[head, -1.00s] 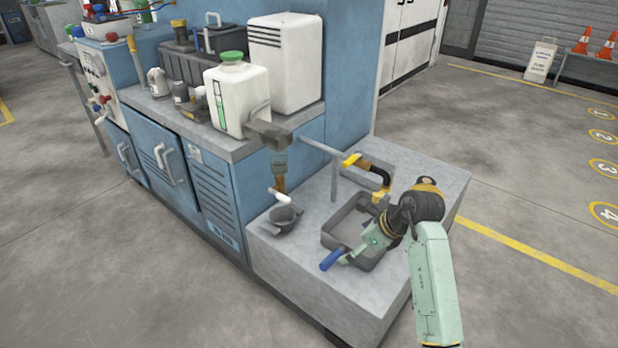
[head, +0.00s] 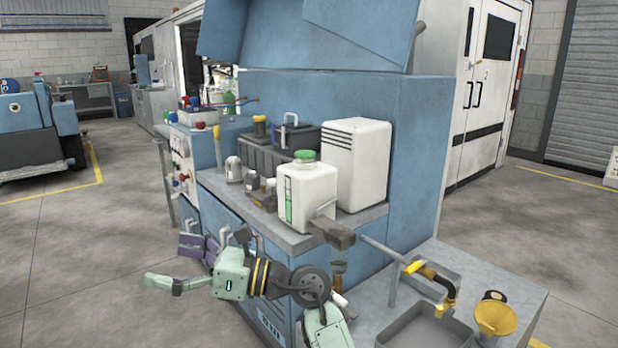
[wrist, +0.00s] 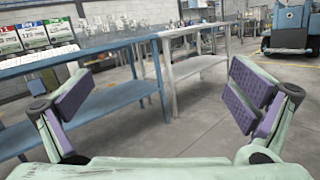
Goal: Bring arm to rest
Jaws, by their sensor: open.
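My gripper (head: 168,263) is at the left of my arm in the head view, in front of the blue cabinet's doors. Its fingers are spread wide and the purple pads face each other with nothing between them. In the wrist view my gripper (wrist: 160,90) also shows open and empty, with floor and workbenches beyond it. My arm is folded across the front of the cabinet, away from the grey tray (head: 428,335) on the low block at the right. The forearm hides part of the cabinet front.
The cabinet shelf (head: 232,195) holds a white bottle (head: 308,190) with a green cap, a white canister (head: 352,165) and small jars. A yellow funnel (head: 495,318) stands on the low block. A blue bench (wrist: 85,100) and a pale bench (wrist: 195,66) show in the wrist view. Open floor lies left.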

